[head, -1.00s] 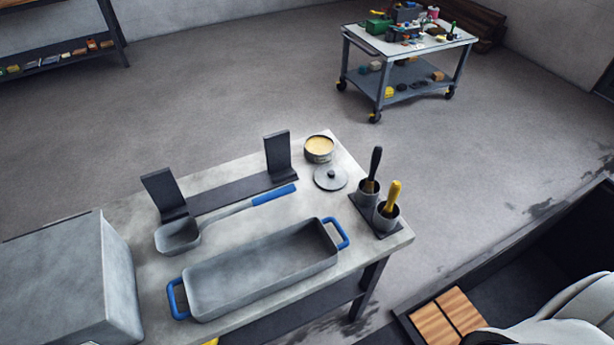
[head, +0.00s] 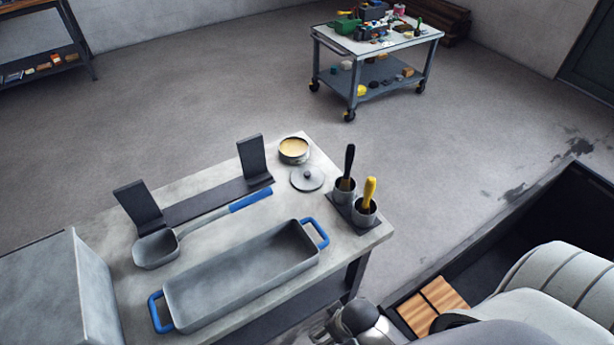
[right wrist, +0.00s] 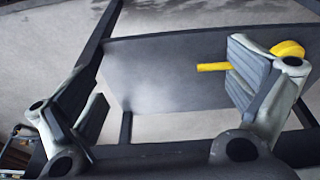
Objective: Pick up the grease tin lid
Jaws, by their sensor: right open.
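The grease tin lid (head: 307,179) is a flat grey disc with a dark knob. It lies on the worktable (head: 215,177) in the head view, beside the open grease tin (head: 293,150) with yellowish grease. My right gripper shows in the right wrist view (right wrist: 168,90), with its two fingers wide apart and nothing gripped between them. In the head view, part of my right arm shows at the bottom, below the table's front right edge and well apart from the lid. My left gripper is in neither view.
Two cups (head: 363,211) with a black-handled and a yellow-handled tool stand right of the lid. A blue-handled tray (head: 240,276), a ladle (head: 157,249) and a dark stand (head: 215,203) share the table. A yellow object (right wrist: 213,67) shows near my right finger. A cart (head: 385,45) stands beyond.

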